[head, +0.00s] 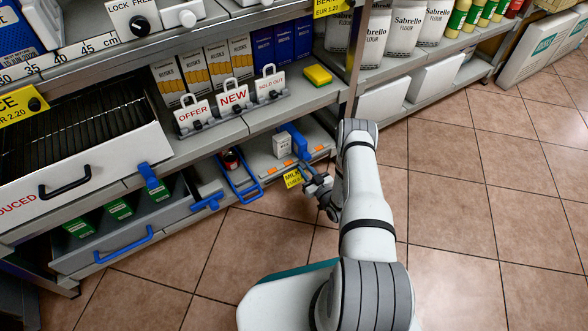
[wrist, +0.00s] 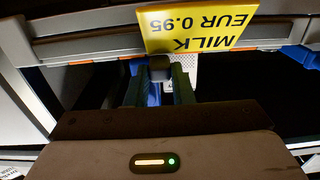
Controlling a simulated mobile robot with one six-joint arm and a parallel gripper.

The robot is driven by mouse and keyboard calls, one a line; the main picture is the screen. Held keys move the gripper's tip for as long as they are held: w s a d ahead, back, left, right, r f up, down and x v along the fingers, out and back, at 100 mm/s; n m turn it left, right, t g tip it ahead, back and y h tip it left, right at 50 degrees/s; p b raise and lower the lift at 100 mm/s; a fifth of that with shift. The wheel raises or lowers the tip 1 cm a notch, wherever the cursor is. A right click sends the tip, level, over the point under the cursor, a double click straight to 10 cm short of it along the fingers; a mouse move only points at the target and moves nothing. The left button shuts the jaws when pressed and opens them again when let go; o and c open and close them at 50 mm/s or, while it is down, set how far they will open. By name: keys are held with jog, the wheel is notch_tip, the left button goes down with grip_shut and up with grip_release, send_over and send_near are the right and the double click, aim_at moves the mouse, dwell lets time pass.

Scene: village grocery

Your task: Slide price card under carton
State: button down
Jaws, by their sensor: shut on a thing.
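The yellow price card (head: 292,178), printed with MILK, is at the front edge of the lower shelf. It appears upside down in the wrist view (wrist: 197,28), reading MILK EUR 0.95. My gripper (head: 311,180) is at the card's right side in the head view. In the wrist view my gripper (wrist: 160,80) is shut on a small dark block at the card's edge, seemingly its grip. The small white carton (head: 282,145) stands upright on the lower shelf, behind and apart from the card. A pale strip in the wrist view may be the carton, mostly hidden.
A blue bracket (head: 298,137) stands beside the carton. A blue-framed holder (head: 239,177) is to its left. The shelf above carries OFFER, NEW and SOLD OUT tags (head: 233,97) and a yellow sponge (head: 318,75). The tiled floor (head: 480,200) to the right is clear.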

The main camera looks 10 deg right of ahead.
jog(key=shift+d, duration=0.25)
jog(key=c, duration=1.2)
grip_release()
jog(key=shift+c, duration=0.2)
jog(key=p+v, duration=0.3)
jog(key=v, duration=0.4)
jog(key=shift+s, duration=0.4)
